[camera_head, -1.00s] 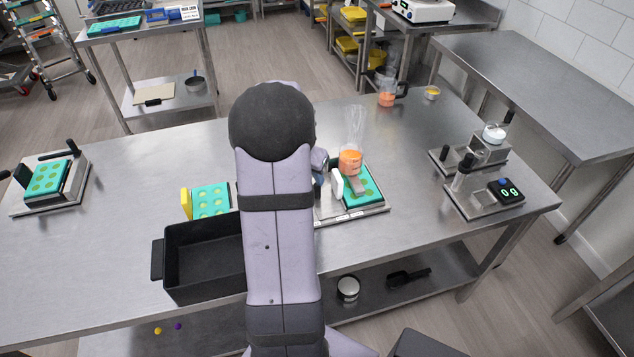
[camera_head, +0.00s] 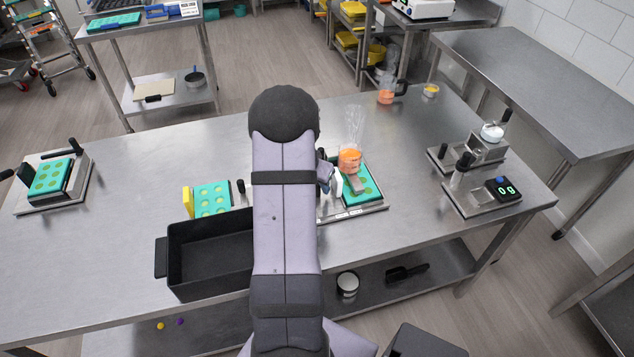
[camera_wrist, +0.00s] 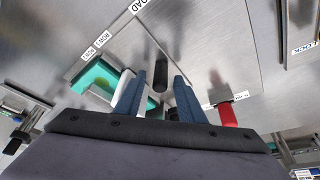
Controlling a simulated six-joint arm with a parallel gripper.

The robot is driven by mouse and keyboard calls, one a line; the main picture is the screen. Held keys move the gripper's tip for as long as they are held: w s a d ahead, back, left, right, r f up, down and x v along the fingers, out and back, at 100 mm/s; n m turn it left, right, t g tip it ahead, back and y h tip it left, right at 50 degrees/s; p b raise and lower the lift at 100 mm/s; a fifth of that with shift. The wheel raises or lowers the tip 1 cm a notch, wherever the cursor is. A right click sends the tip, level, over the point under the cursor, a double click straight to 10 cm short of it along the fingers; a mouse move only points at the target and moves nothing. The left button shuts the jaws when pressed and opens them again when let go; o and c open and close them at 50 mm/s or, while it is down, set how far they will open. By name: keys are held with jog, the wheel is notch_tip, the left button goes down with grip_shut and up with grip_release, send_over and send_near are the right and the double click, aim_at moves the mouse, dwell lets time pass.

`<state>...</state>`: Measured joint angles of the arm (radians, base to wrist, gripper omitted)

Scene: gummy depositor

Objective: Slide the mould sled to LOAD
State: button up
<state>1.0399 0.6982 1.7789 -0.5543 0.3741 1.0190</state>
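A teal mould (camera_head: 365,187) lies on the metal sled (camera_head: 372,209) under the orange-filled depositor hopper (camera_head: 350,160). In the wrist view the teal mould (camera_wrist: 92,84) is left of my fingers. My gripper (camera_wrist: 159,80) is open, its two blue fingers apart. A black upright handle (camera_wrist: 161,70) stands between and just beyond the fingertips; I cannot tell whether they touch it. A LOAD label (camera_wrist: 138,5) shows at the top of the wrist view. In the head view my arm hides most of my gripper (camera_head: 326,178) and the sled's left part.
A red handle (camera_wrist: 227,112) stands right of my fingers. The table's left middle is clear.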

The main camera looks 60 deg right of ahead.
jog(key=shift+f, duration=0.2)
grip_shut()
jog(key=shift+w+a+f+b, duration=0.2)
jog(key=shift+w+b, duration=0.2)
jog(key=shift+b, duration=0.2)
jog(key=w+a+b, duration=0.7)
jog(key=b, duration=0.1)
jog(key=shift+w+a+r, duration=0.15)
jog(key=shift+w+a, duration=0.2)
jog(key=shift+a, duration=0.05)
jog(key=shift+r, duration=0.1)
jog(key=shift+w+a, duration=0.1)
grip_release()
jog(key=shift+a, duration=0.1)
